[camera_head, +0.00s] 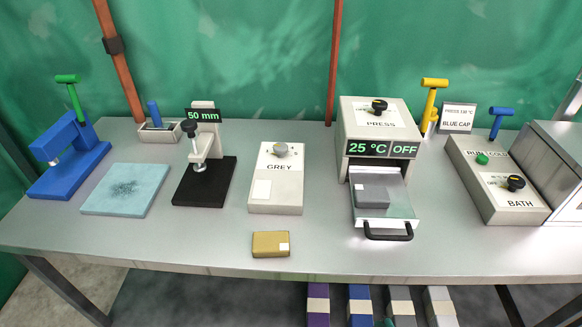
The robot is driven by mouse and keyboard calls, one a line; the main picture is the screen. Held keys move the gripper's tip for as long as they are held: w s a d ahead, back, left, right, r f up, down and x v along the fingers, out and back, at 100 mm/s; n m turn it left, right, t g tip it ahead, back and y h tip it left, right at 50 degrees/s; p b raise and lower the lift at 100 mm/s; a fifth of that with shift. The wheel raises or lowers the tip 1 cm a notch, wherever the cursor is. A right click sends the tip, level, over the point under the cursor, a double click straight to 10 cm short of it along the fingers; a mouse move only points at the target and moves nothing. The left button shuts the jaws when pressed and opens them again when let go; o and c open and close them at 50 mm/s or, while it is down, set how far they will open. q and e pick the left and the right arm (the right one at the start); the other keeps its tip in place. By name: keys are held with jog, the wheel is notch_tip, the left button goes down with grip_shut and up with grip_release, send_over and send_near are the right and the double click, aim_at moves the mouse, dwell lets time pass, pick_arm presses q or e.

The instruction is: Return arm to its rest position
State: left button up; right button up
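Neither of my arms nor grippers shows in the head view. The task names no other object. The grey worktable (190,243) spans the view with its devices standing on it. In the middle stands a white box labelled GREY (277,178) with a grey knob. Right of it is the PRESS machine (372,122), its display reading 25 °C and OFF. Its tray (386,218) is pulled out toward the front with a grey block (371,195) on it.
A blue press (68,158), light-blue pad (125,189) and black-based clamp (204,182) stand left. A mustard block (271,244) lies near the front edge. The BATH box (497,184) stands right. Several coloured blocks (359,305) show below the table. The front-left tabletop is clear.

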jog(key=s+d+f+m+g+h, duration=0.1)
jog(key=s+f, duration=0.2)
jog(key=f, duration=0.9)
jog(key=s+d+f+m+g, duration=0.1)
jog(key=s+d+f, duration=0.1)
jog(key=f, duration=1)
jog(key=s+d+f, duration=0.2)
jog(key=s+f, duration=1.2)
jog(key=shift+s+g, duration=0.3)
jog(key=shift+s, duration=0.05)
